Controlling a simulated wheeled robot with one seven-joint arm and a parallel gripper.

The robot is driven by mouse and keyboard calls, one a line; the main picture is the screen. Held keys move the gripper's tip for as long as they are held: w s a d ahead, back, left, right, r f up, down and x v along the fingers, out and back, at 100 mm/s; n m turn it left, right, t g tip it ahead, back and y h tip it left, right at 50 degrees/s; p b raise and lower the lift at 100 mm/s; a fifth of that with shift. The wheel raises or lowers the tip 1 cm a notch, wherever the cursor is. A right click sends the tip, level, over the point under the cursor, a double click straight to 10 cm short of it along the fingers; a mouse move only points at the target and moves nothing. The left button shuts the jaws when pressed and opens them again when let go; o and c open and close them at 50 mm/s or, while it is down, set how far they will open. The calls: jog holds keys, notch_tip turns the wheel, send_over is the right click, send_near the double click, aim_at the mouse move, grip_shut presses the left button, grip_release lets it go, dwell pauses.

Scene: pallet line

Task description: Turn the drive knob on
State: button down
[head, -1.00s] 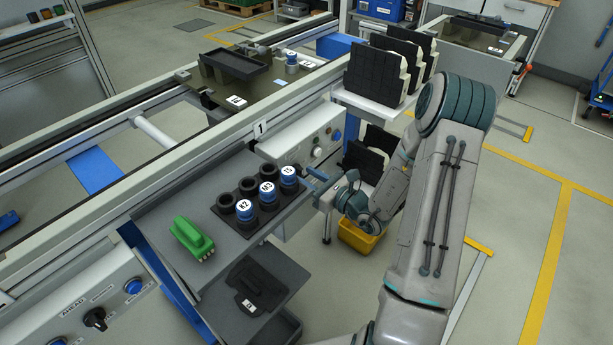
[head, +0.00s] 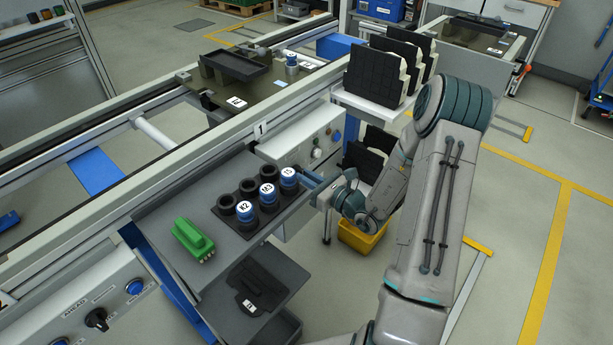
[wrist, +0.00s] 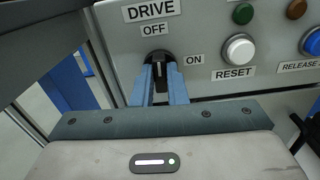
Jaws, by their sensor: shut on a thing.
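The black drive knob (wrist: 158,57) is on the grey panel (wrist: 197,35) in the wrist view. The label OFF is above it and ON is to its right. Its grip bar looks upright, in line with OFF. My gripper (wrist: 159,72) has its two blue fingers closed on either side of this bar. In the head view my gripper (head: 306,174) reaches the front of the panel (head: 325,128) beside the shelf, and I cannot make out the knob there.
To the knob's right are a white RESET button (wrist: 239,49) and a blue release button (wrist: 313,42). A grey shelf (head: 165,215) left of my gripper bears a black holder with blue labelled parts and a green object (head: 193,239). A yellow bin (head: 358,238) stands below.

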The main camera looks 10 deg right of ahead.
jog(key=m+p, duration=0.1)
jog(key=m, duration=0.1)
jog(key=m+p, duration=0.1)
jog(key=p, duration=0.1)
jog(key=shift+d+r+m, duration=0.1)
jog(key=shift+r+m, duration=0.1)
jog(key=shift+m, duration=0.2)
jog(key=m+p, duration=0.4)
jog(key=shift+w+m, duration=0.1)
jog(key=shift+m, duration=0.2)
jog(key=shift+d+f+m+p, duration=0.1)
jog(key=shift+f+m+p, duration=0.1)
jog(key=shift+m+p, duration=1.55)
jog(key=shift+f+m+p, duration=0.2)
jog(key=shift+m+p, duration=0.55)
jog(key=shift+m, duration=1.9)
jog(key=c, duration=1.4)
grip_release()
jog(key=shift+c, duration=0.2)
jog(key=b+v, duration=0.1)
jog(key=v, duration=1.3)
jog(key=shift+b, duration=0.35)
